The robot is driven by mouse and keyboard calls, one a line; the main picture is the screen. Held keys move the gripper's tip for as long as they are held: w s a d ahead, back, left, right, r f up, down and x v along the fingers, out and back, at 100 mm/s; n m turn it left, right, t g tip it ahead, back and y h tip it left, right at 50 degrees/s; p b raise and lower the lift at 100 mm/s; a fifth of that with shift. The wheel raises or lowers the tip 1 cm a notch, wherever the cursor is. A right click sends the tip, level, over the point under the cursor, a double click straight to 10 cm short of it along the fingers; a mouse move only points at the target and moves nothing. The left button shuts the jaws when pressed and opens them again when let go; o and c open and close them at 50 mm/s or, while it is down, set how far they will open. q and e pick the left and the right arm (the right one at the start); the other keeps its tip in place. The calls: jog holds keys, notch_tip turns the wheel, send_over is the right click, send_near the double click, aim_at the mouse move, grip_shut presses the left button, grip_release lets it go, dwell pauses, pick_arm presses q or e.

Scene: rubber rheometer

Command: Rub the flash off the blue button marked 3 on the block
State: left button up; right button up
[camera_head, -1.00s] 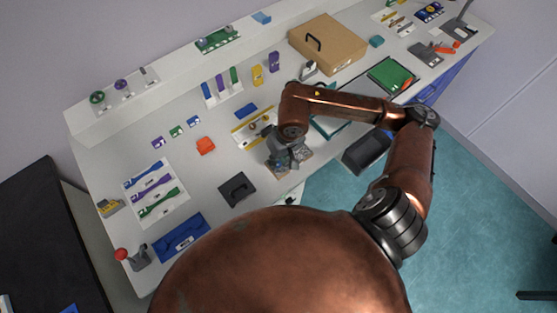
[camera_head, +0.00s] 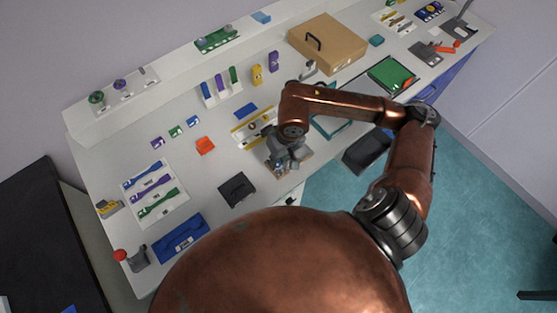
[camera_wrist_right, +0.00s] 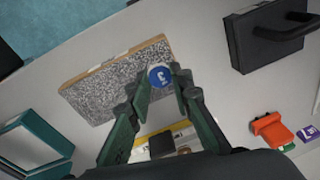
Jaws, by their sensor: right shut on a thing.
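The blue button (camera_wrist_right: 159,76), with a white 3 on its face, sits between the fingertips of my right gripper (camera_wrist_right: 163,90) in the right wrist view. The gripper is shut on it. The block (camera_wrist_right: 110,85) has a speckled grey rough top and a tan edge. The button shows over the block's near right part; I cannot tell whether it touches the surface. In the head view my right gripper (camera_head: 284,163) is over the block (camera_head: 301,165) near the table's front edge. My left gripper is not in view.
A black handled box (camera_head: 237,189) stands left of the block, and an orange piece (camera_head: 205,146) lies behind it. A teal-rimmed tray (camera_wrist_right: 35,145) and a dark bin (camera_head: 367,152) are on the block's other side. A white card with a yellow strip (camera_wrist_right: 165,140) lies close behind the block.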

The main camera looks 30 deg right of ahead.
aim_at(299, 151)
jog(key=shift+s+f, duration=0.1)
jog(key=shift+d+b, duration=0.65)
jog(key=shift+d, duration=0.35)
jog(key=shift+w+d+b, duration=0.2)
jog(key=shift+d+b, duration=0.15)
jog(key=shift+d, duration=0.5)
jog(key=shift+d+b, duration=0.5)
jog(key=shift+d, duration=0.35)
jog(key=shift+w+d, duration=0.15)
jog(key=shift+d, duration=0.75)
jog(key=shift+d+b, duration=0.35)
jog(key=shift+d, duration=0.45)
jog(key=shift+w+d, duration=0.1)
jog(key=shift+d, duration=0.85)
jog(key=shift+a+f+b, duration=0.15)
jog(key=shift+a+b, duration=0.5)
grip_shut()
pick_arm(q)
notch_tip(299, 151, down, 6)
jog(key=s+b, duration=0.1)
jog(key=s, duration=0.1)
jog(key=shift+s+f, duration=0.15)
pick_arm(e)
grip_release()
jog(key=shift+s+a, duration=0.2)
jog(key=shift+a, duration=1.05)
